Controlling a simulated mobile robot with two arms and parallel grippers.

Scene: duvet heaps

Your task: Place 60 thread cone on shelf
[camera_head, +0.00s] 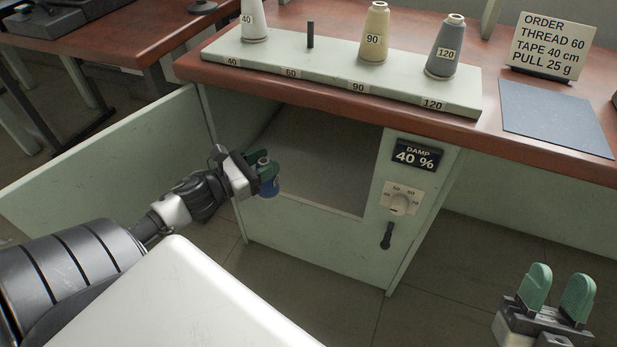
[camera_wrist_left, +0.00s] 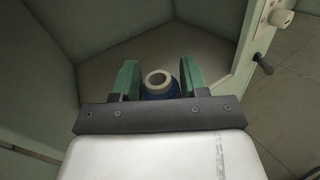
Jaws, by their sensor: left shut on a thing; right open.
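My left gripper (camera_head: 264,171) is shut on a blue thread cone (camera_head: 268,188) in front of the open cabinet compartment. In the left wrist view the cone (camera_wrist_left: 160,84) stands between the green fingers, its pale top ring facing the camera; no number shows on it. The pale green shelf (camera_head: 330,75) on the table holds a white cone (camera_head: 253,22) at 40, a tan cone (camera_head: 374,35) at 90 and a grey cone (camera_head: 444,50) at 120. A bare dark peg (camera_head: 310,35) stands at 60. My right gripper (camera_head: 557,290) is open and empty at the lower right.
The cabinet compartment (camera_head: 325,150) is open, with its door (camera_head: 110,160) swung out left. A damp display (camera_head: 416,155) reads 40 %, above a dial (camera_head: 400,202) and handle (camera_head: 387,236). An order card (camera_head: 549,45) and blue-grey mat (camera_head: 555,115) are on the table's right.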

